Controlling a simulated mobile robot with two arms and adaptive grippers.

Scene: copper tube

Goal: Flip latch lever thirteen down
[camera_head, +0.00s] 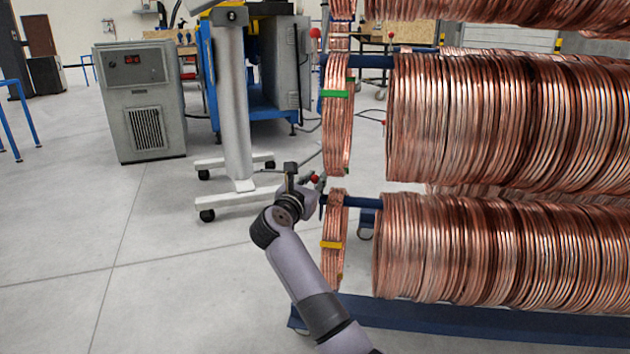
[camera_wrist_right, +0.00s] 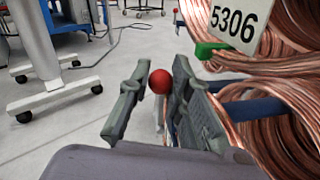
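A latch lever with a red ball knob (camera_head: 315,179) is at the left end of the lower blue rack bar (camera_head: 350,201). My right gripper (camera_head: 308,187) is at this knob, low beside the rack. In the right wrist view the red knob (camera_wrist_right: 160,81) appears between the two fingertips of my right gripper (camera_wrist_right: 161,68). The fingers are apart; I cannot tell whether either touches the knob. The lever's shaft is mostly hidden. No number thirteen is readable on it. My left gripper is not in view.
Copper coils (camera_head: 490,245) hang on the rack at the right, with thin coils (camera_head: 338,130) close above my gripper. A white tag reading 5306 (camera_wrist_right: 237,18) hangs nearby. A wheeled grey stand (camera_head: 233,110) is behind. The floor at left (camera_head: 90,260) is clear.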

